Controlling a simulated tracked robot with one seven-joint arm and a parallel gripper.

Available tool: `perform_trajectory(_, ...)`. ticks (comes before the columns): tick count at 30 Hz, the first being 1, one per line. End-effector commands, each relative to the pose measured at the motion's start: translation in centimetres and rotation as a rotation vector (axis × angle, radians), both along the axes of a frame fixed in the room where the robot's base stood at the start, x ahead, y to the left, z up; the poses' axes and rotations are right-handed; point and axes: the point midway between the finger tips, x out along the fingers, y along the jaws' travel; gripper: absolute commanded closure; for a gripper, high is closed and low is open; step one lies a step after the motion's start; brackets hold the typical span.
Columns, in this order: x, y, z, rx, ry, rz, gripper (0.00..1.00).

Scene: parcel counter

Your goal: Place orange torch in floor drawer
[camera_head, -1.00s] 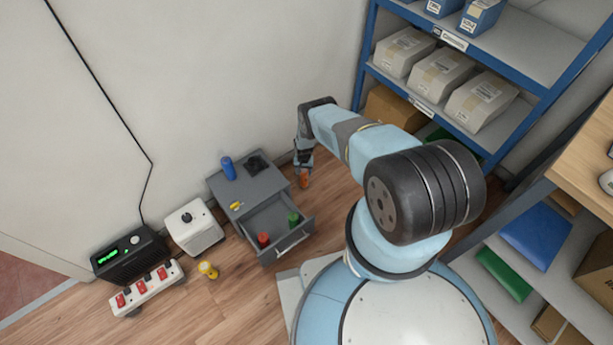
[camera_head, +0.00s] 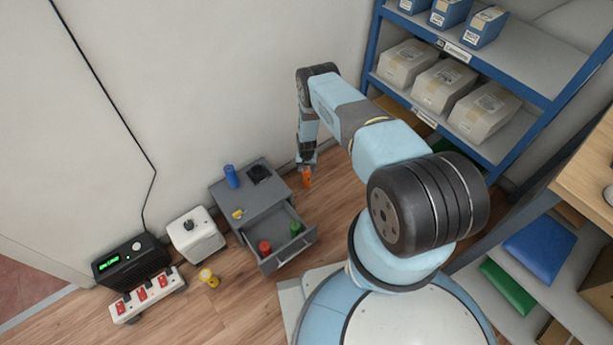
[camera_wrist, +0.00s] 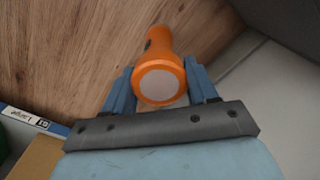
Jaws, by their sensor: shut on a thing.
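The orange torch (camera_head: 307,177) is between the fingers of my gripper (camera_head: 306,164), to the right of the grey drawer unit. In the wrist view the torch (camera_wrist: 160,75) has its pale lens end towards the camera, with a blue finger of my gripper (camera_wrist: 158,88) on each side. My gripper is shut on it. The floor drawer (camera_head: 286,240) is pulled open at the front of the grey unit. A red item (camera_head: 265,247) and a green item (camera_head: 295,229) stand inside it, with bare drawer floor between and behind them.
A blue can (camera_head: 231,176), a dark item (camera_head: 259,173) and a small yellow item (camera_head: 238,213) are on the unit's top. A yellow torch (camera_head: 209,278) stands on the floor by a white box (camera_head: 195,235) and power strip (camera_head: 147,294). Blue shelving (camera_head: 540,98) stands at right.

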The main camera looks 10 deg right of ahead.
Motion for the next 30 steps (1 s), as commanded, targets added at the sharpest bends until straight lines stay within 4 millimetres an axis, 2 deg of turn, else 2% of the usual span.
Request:
perform_trajectory(5,0.7,0.0,2.1,0.0,-0.003,0.009,1.0)
perform_trajectory(8,1.4,0.0,4.2,-0.001,-0.004,0.024,1.0)
perform_trajectory(18,3.2,-0.1,13.8,-0.004,-0.003,0.091,1.0)
perform_trajectory(30,3.0,-0.1,25.1,-0.006,-0.003,0.168,1.0)
